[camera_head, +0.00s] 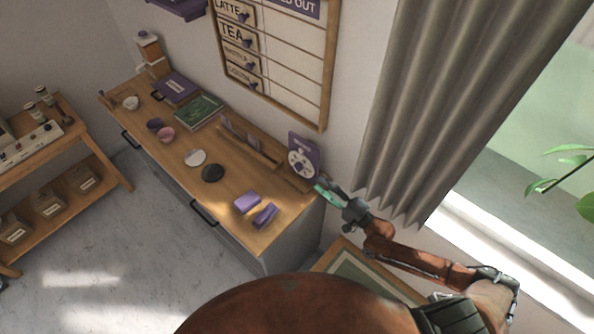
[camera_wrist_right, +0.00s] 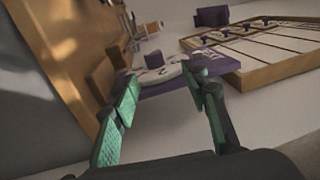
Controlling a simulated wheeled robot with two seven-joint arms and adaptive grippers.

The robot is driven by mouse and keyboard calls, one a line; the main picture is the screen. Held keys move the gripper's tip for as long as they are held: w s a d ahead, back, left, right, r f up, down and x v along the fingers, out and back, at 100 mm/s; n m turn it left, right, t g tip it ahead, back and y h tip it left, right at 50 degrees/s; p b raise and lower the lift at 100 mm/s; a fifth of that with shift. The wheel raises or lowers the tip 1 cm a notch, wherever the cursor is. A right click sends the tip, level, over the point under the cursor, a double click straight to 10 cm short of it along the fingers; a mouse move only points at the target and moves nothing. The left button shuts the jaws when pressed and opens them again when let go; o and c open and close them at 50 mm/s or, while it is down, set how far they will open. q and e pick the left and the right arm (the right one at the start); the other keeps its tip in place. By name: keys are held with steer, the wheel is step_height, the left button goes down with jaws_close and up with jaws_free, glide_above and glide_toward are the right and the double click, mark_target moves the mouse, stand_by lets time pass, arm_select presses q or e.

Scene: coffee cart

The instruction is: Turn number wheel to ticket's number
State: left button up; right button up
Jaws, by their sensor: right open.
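The number wheel (camera_head: 302,164) is a white disc with dark marks on an upright purple board (camera_head: 313,148) at the far right end of the wooden counter. My right gripper (camera_head: 328,189) has green finger pads and is just right of the board. In the right wrist view it (camera_wrist_right: 163,88) is open, with the wheel and board ahead of the fingertips and nothing held. No ticket number is readable; small purple cards (camera_head: 240,136) stand in a wooden rack. My left gripper is out of view.
Two purple blocks (camera_head: 247,202) lie near the counter's front right corner. A black disc (camera_head: 212,173), a pale disc (camera_head: 195,157), bowls and books sit farther left. A menu board (camera_head: 285,55) hangs behind the counter.

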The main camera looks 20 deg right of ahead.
mark_target(298, 168)
steer(key=x, duration=0.8)
steer(key=f+p+x, duration=0.1)
steer(key=x, duration=0.3)
steer(key=shift+c, duration=0.3)
steer(key=shift+f, duration=0.1)
jaws_close()
